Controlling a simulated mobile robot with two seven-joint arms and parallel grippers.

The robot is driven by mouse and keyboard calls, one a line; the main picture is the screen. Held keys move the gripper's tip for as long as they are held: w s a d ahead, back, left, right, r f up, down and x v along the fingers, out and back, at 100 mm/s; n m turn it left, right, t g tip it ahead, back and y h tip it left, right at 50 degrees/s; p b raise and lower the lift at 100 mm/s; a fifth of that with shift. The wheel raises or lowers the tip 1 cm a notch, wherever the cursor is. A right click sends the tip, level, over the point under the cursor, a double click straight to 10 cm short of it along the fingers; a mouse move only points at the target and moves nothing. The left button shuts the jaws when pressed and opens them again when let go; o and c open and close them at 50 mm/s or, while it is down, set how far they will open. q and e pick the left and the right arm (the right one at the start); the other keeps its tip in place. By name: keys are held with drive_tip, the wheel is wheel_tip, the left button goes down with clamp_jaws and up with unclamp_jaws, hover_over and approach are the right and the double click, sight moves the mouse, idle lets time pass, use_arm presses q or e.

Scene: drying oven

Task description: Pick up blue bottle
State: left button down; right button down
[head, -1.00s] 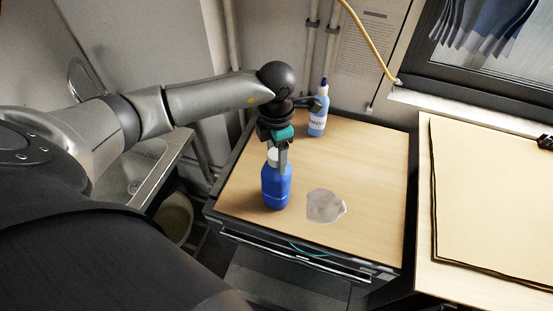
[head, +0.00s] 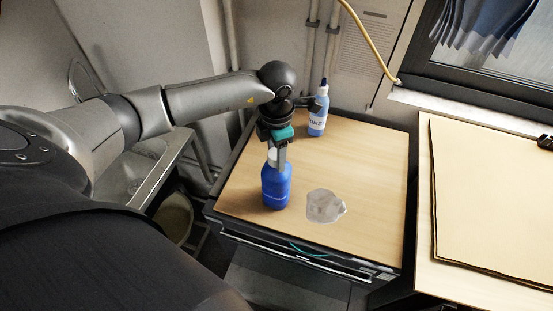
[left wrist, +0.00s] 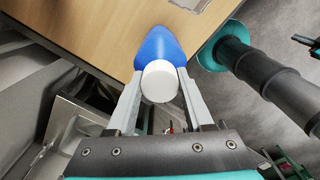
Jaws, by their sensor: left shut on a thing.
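The blue bottle (head: 276,188) with a white cap stands upright near the front left of the wooden tabletop (head: 370,165). My left gripper (head: 278,160) points down at it from above, its fingers at the bottle's neck. In the left wrist view the gripper (left wrist: 160,90) has one finger on each side of the white cap (left wrist: 160,82), with the blue shoulder (left wrist: 158,48) beyond. It is shut on the bottle. I cannot tell whether the base is touching the table. My right gripper is not in view.
A second, lighter blue bottle with a white label (head: 317,120) stands at the back of the table, behind my left gripper. A grey-white patch (head: 325,206) lies right of the blue bottle. A sink (head: 135,185) is at left, and a lighter table (head: 490,200) at right.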

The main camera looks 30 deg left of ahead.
use_arm(q)
drive_tip(key=shift+w+r, duration=0.1)
drive_tip(key=shift+r, duration=0.15)
